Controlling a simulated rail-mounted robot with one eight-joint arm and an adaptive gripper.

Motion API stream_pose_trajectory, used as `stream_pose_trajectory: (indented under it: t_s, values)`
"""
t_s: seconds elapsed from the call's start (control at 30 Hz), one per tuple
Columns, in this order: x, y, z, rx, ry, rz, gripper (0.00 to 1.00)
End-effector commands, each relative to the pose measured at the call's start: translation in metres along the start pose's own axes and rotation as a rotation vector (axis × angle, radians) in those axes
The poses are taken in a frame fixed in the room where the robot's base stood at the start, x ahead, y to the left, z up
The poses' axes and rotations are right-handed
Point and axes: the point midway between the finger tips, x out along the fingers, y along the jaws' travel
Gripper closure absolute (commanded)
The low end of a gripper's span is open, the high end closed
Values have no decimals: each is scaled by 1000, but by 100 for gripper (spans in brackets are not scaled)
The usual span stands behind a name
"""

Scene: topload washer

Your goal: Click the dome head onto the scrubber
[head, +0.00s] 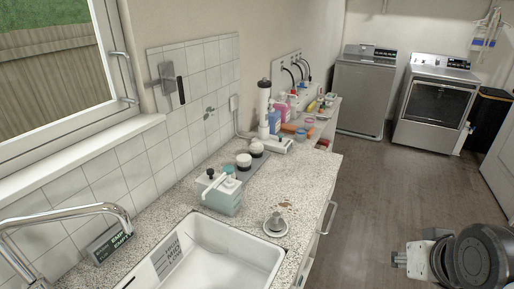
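A tall white cylinder with a black top (264,108), which looks like the scrubber, stands upright at the back of the counter against the tiled wall. Two small rounded heads, white with dark parts, sit on a grey mat in front of it: one nearer (243,161) and one farther (257,148). They look like brush heads; which is the dome head is too small to tell. Part of my arm shows at the lower right, with what looks like my gripper (400,259) over the floor, away from the counter. Its fingers cannot be made out.
A teal dispenser caddy (223,194) stands behind the white sink (226,249). A small grey drain part (276,223) lies at the sink's right corner. Bottles (274,119) and an orange item crowd the far counter. Speckled counter to the mat's right is mostly clear.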

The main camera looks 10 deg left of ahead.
Motion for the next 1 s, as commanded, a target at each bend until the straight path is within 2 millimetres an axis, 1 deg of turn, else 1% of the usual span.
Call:
stream_pose_trajectory:
  t_s: [0.47, 0.9, 0.97, 1.0]
  values:
    - [0, 0, 0, 0, 0, 0, 100]
    - [0, 0, 0, 0, 0, 0, 41]
    - [0, 0, 0, 0, 0, 0, 33]
    - [0, 0, 0, 0, 0, 0, 31]
